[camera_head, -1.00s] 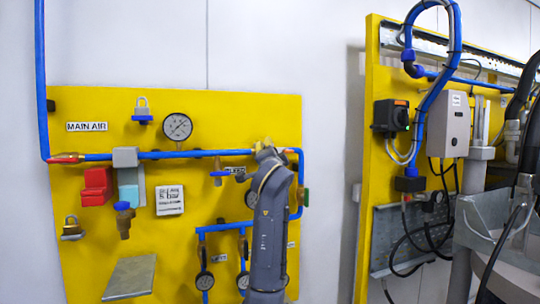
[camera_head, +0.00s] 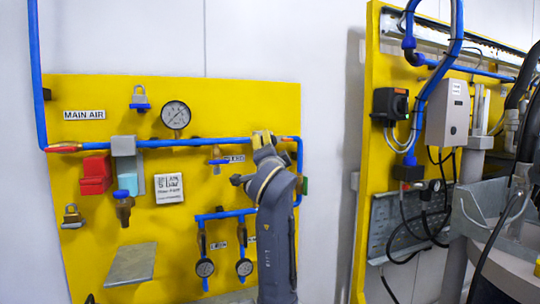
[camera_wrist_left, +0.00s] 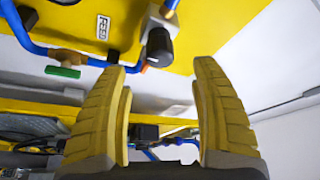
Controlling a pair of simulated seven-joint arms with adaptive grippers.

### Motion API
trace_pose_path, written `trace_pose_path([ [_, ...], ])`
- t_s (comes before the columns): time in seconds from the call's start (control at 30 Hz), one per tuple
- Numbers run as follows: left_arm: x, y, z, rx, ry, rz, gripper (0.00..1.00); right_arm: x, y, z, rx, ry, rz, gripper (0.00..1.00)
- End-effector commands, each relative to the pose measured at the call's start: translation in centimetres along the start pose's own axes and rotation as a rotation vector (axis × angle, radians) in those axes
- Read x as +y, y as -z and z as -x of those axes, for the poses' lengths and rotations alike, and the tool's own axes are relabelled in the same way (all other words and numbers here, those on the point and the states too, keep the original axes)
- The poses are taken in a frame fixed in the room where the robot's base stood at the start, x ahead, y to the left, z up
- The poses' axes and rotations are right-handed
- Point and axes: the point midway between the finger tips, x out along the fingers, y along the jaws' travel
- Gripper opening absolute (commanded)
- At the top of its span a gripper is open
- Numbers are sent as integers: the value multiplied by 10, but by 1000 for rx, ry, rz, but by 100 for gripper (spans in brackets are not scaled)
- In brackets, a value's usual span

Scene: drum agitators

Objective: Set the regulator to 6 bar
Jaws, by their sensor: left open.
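In the left wrist view, a black round knob (camera_wrist_left: 159,47) on a grey block, which looks like the regulator, sits on the yellow panel (camera_wrist_left: 215,25) beyond my fingertips. My left gripper (camera_wrist_left: 163,75) is open and empty, its two yellow fingers apart. The knob lies ahead of the gap and appears untouched. In the head view my left gripper (camera_head: 263,140) is in front of the panel's right part, and my arm hides the knob. A round gauge (camera_head: 175,115) is above the blue pipe; its reading is too small to tell. My right gripper is not in view.
Blue pipe (camera_head: 190,143) crosses the panel, with a red block (camera_head: 96,174) and a white placard (camera_head: 169,189) near it. A grey shelf (camera_head: 131,265) juts out. A second yellow panel (camera_head: 365,160) stands right.

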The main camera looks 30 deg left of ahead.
Motion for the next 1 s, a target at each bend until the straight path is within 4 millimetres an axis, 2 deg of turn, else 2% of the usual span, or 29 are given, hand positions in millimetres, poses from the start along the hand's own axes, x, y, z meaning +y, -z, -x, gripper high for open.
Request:
trace_pose_path([
  [0.1, 0, 1, 16, 2, 0, 1, 64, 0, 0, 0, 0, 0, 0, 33],
  [0.3, 0, 0, 31, 1, 0, 0, 64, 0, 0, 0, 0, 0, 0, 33],
  [0.87, 1, 0, 34, 0, -1, -1, 64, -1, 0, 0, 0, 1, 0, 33],
  [1.0, 18, -6, 36, -5, -20, -7, 64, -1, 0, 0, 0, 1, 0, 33],
])
